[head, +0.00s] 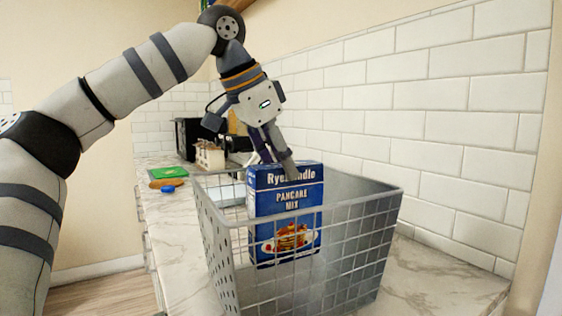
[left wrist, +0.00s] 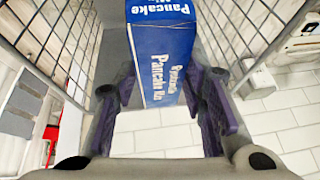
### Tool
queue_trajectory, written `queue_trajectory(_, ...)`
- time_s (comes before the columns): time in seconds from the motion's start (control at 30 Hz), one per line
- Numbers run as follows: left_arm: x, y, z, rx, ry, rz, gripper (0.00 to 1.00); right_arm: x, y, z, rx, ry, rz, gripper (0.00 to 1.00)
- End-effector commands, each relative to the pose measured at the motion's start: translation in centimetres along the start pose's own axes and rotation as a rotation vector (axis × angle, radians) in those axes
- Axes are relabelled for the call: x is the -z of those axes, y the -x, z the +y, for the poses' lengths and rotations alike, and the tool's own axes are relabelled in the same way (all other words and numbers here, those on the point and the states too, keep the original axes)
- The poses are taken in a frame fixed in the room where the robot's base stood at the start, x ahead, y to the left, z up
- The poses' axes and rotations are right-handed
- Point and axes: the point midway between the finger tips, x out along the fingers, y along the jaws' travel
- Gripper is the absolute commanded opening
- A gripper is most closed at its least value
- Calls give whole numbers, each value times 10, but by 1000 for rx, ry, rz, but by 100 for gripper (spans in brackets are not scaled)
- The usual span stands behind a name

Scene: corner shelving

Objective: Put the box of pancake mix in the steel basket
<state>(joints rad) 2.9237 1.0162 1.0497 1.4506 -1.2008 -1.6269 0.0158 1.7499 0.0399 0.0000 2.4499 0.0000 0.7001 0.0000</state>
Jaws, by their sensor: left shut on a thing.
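The blue box of pancake mix (head: 286,237) is upright inside the steel basket (head: 225,240), seen through its front mesh wall. Its top stands above the front rim. I cannot tell if its bottom touches the basket floor. My left gripper (head: 273,165) reaches down from above and is shut on the top of the box. In the left wrist view, the box (left wrist: 163,45) sits between the two fingers (left wrist: 163,92), with basket mesh on both sides. My right gripper is not in view.
The basket stands on a marble counter (head: 440,275) beside a white tiled wall (head: 450,130). Further back are a green item (head: 168,172), a small blue item (head: 168,189), a beige block-like item (head: 209,155) and a black appliance (head: 187,138). Counter right of the basket is clear.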

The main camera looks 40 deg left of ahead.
Motion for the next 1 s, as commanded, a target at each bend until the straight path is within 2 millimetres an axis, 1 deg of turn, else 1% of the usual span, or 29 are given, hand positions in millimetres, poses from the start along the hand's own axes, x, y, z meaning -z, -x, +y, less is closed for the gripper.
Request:
queue_trajectory(0.47, -6, -9, 1, 1, 0, 2, 8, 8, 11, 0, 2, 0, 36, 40)
queue_trajectory(0.5, -6, -9, 1, 0, 0, 1, 40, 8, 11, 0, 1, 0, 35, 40)
queue_trajectory(0.57, -6, -10, 1, 0, 0, 0, 54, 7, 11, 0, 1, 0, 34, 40)
queue_trajectory(0.6, -6, -10, 1, 0, 0, 0, 59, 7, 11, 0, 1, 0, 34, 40)
queue_trajectory(0.87, -6, -10, 1, 0, 0, -1, 59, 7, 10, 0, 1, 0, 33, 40)
queue_trajectory(0.93, -4, -10, 1, -1, 1, -4, 59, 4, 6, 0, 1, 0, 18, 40)
queue_trajectory(1.0, 1, -8, 0, -4, 1, -9, 59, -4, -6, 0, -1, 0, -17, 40)
